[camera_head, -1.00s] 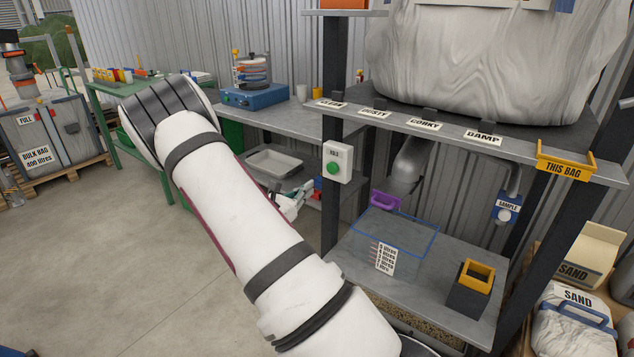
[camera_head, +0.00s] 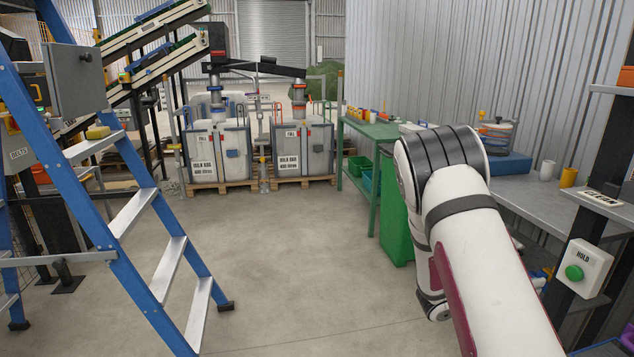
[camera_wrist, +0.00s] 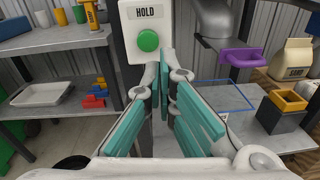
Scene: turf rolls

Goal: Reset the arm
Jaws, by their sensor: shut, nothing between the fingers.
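My white arm (camera_head: 480,240) reaches up from the lower right in the head view, bent at a black-banded joint; its far end is hidden there. My gripper (camera_wrist: 164,85) shows in the wrist view with its teal-padded fingers converging at the tips. It is shut and empty. The tips point at the post just below the HOLD box (camera_wrist: 150,35) with its green button, which also shows at the right of the head view (camera_head: 583,268). I cannot tell how far the tips are from it.
A blue ladder (camera_head: 140,215) stands at left. Bulk bags (camera_head: 218,150) stand on pallets at the back. A green table (camera_head: 370,130) and grey bench (camera_head: 540,205) line the right wall. The wrist view shows a white tray (camera_wrist: 42,94) and a purple handle (camera_wrist: 243,58). The middle floor is clear.

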